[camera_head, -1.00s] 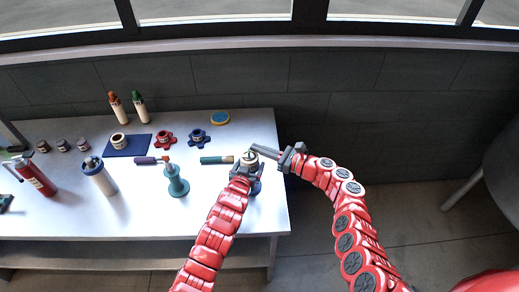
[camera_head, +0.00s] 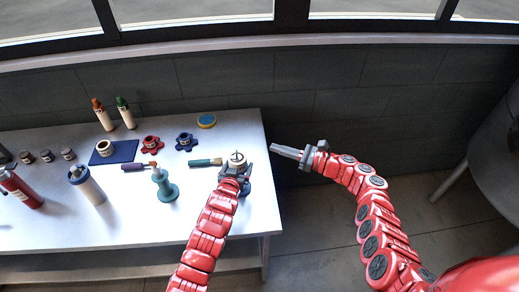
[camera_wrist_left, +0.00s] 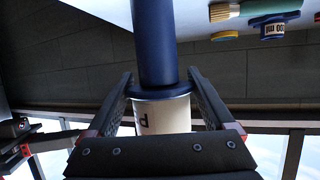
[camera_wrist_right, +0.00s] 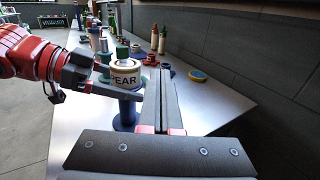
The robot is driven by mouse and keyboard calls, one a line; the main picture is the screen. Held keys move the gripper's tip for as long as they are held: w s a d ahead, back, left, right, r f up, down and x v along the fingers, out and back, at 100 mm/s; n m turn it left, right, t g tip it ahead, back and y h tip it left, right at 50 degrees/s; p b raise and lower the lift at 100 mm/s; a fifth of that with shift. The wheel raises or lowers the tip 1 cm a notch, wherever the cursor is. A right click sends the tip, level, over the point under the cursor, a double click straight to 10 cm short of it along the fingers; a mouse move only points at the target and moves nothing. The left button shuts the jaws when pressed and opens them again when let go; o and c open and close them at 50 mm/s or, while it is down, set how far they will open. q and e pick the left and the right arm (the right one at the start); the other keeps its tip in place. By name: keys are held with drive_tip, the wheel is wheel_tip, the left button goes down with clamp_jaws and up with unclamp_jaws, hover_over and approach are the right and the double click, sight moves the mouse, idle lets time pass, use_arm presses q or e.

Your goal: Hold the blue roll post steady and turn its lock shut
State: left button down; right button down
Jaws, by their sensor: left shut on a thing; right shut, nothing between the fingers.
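The blue roll post (camera_wrist_left: 155,40) carries a cream roll (camera_wrist_right: 124,77) labelled "PEAR". It stands upright near the right end of the table, with its blue base (camera_head: 247,187) partly hidden by my left arm. My left gripper (camera_head: 236,172) is shut around the roll and post from the near side. In the left wrist view its fingers flank the cream roll (camera_wrist_left: 163,115).
A teal post (camera_head: 161,186) and a teal-handled brush (camera_head: 205,162) are left of the roll. The table's right edge is close to the post.

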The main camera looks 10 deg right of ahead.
drive_tip(key=c, duration=1.6)
unclamp_jaws()
drive_tip(key=d, duration=0.3)
drive_tip(key=shift+s+d, duration=0.1)
drive_tip(key=shift+d, duration=0.3)
drive_tip(key=c, duration=1.3)
unclamp_jaws()
drive_tip(key=shift+c, duration=0.2)
drive_tip(key=o, duration=0.3)
drive_tip(key=a+n+g+h, duration=0.1)
drive_tip(key=a+n+g, duration=0.1)
drive_tip(key=a+f+n+g+h, duration=0.1)
drive_tip(key=a+n+g, duration=0.1)
drive_tip(key=a+n, duration=0.1)
drive_tip(key=s+a+f+n+g+h, duration=0.1)
drive_tip(key=a+n+g, duration=0.1)
drive_tip(key=n+g, duration=0.1)
drive_tip(key=shift+a, duration=0.2)
drive_tip(key=shift+o, duration=0.2)
drive_tip(key=a+r+n+g+h, duration=0.2)
drive_tip(key=a+r+n+h, duration=0.8)
drive_tip(key=r+n+h, duration=0.45)
drive_tip(key=shift+n+y, duration=0.45)
drive_tip(key=shift+y, duration=0.5)
drive_tip(key=f, duration=1)
drive_tip(key=shift+w+f, duration=0.35)
drive_tip(key=shift+w, duration=0.05)
drive_tip(key=shift+c, duration=0.3)
